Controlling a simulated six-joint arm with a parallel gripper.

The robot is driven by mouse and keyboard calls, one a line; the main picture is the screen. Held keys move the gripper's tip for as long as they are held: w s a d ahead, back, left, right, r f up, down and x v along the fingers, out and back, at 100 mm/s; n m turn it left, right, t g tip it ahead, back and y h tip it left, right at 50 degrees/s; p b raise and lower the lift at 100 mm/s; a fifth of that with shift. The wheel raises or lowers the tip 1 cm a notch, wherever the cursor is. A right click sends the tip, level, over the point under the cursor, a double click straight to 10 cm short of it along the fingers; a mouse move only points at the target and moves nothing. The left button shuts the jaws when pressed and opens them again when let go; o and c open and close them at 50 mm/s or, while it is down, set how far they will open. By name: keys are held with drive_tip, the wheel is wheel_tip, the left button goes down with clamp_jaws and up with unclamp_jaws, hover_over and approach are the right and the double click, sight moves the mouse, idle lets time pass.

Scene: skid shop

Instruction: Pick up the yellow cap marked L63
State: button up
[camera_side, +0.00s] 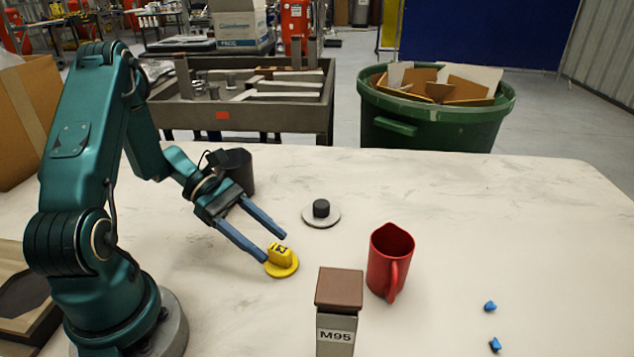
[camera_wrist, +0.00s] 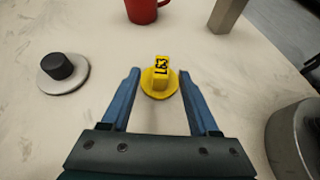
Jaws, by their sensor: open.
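The yellow cap (camera_side: 281,261) sits on the table, a round flange with a raised block on top. In the wrist view the yellow cap (camera_wrist: 160,80) shows dark lettering on its block that looks like L63, seen turned. My gripper (camera_side: 275,247) is open and empty, with its blue fingers reaching down toward the cap. In the wrist view my gripper (camera_wrist: 160,72) has a finger to each side, and the cap lies between and slightly beyond the fingertips. I cannot tell whether a finger touches it.
A grey disc with a black knob (camera_side: 321,210) lies behind the cap. A red mug (camera_side: 389,262) and a grey post marked M95 (camera_side: 336,325) stand to the right. Two small blue pieces (camera_side: 490,306) lie farther right. The table's back right is clear.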

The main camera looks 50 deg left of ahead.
sight(271, 244)
drive_tip(key=shift+x, duration=1.95)
drive_tip(key=shift+c, duration=0.3)
clamp_jaws()
